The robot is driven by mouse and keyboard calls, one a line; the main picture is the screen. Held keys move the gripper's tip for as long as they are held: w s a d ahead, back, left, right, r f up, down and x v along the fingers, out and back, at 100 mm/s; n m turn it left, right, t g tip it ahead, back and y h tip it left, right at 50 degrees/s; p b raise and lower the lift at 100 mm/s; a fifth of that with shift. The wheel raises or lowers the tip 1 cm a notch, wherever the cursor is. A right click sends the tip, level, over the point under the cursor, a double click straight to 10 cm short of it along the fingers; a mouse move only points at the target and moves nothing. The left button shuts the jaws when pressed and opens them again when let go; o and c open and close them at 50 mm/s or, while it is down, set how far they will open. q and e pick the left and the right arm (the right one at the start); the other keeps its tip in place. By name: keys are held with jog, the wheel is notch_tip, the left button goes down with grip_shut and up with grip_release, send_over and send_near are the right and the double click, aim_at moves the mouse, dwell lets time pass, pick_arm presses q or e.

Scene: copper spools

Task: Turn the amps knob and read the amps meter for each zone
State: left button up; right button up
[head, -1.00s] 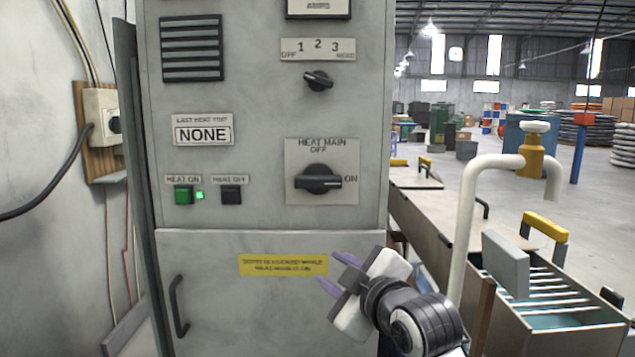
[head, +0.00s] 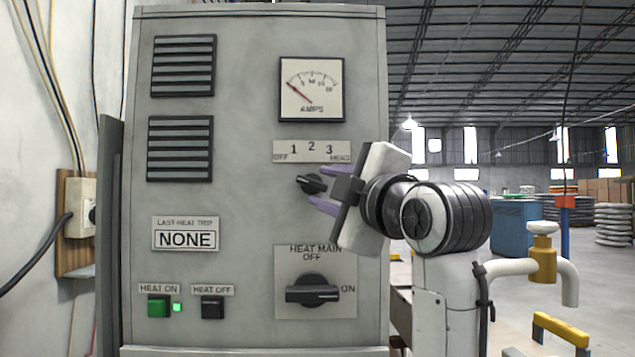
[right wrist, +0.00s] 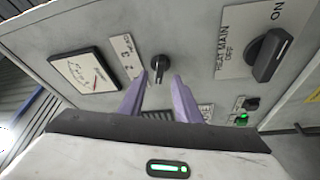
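The amps meter (head: 312,90) is a white dial near the top right of the grey cabinet front. Its red needle lies near the low left end of the scale; the exact value is too small to read. The black amps knob (head: 312,183) sits below it, under a plate (head: 312,151) marked OFF, 1, 2, 3; its exact setting cannot be told. My right gripper (head: 319,192) is open at the knob. In the right wrist view the knob (right wrist: 160,67) shows between and just beyond the two purple fingers (right wrist: 160,88); no grip shows. My left gripper is out of view.
Below the amps knob is the large HEAT MAIN switch (head: 313,291). The green HEAT ON button (head: 159,306) has a lit green lamp beside it, left of the HEAT OFF button (head: 212,307). A sign (head: 186,239) reads NONE. A pipe with a yellow valve (head: 543,262) stands at right.

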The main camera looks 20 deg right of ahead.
aim_at(313, 187)
jog(key=shift+w+a+r, duration=0.1)
jog(key=shift+w+r, duration=0.05)
jog(key=shift+w, duration=0.85)
jog(key=shift+w+a+r, duration=0.1)
jog(key=shift+w+r, duration=0.05)
jog(key=shift+w, duration=0.85)
grip_shut()
jog(key=shift+f+m, duration=0.1)
jog(key=shift+m, duration=0.2)
jog(key=shift+f+m+t, duration=0.1)
jog(key=shift+m+t, duration=0.3)
jog(key=shift+m, duration=0.5)
jog(key=shift+a+f+m+t+h, duration=0.1)
jog(key=shift+m+t+h, duration=0.4)
jog(key=shift+m, duration=0.9)
jog(key=shift+a+m+t+h, duration=0.15)
jog(key=shift+m+h, duration=0.55)
jog(key=shift+m, duration=0.7)
jog(key=shift+d+m, duration=0.1)
jog(key=shift+m, duration=0.2)
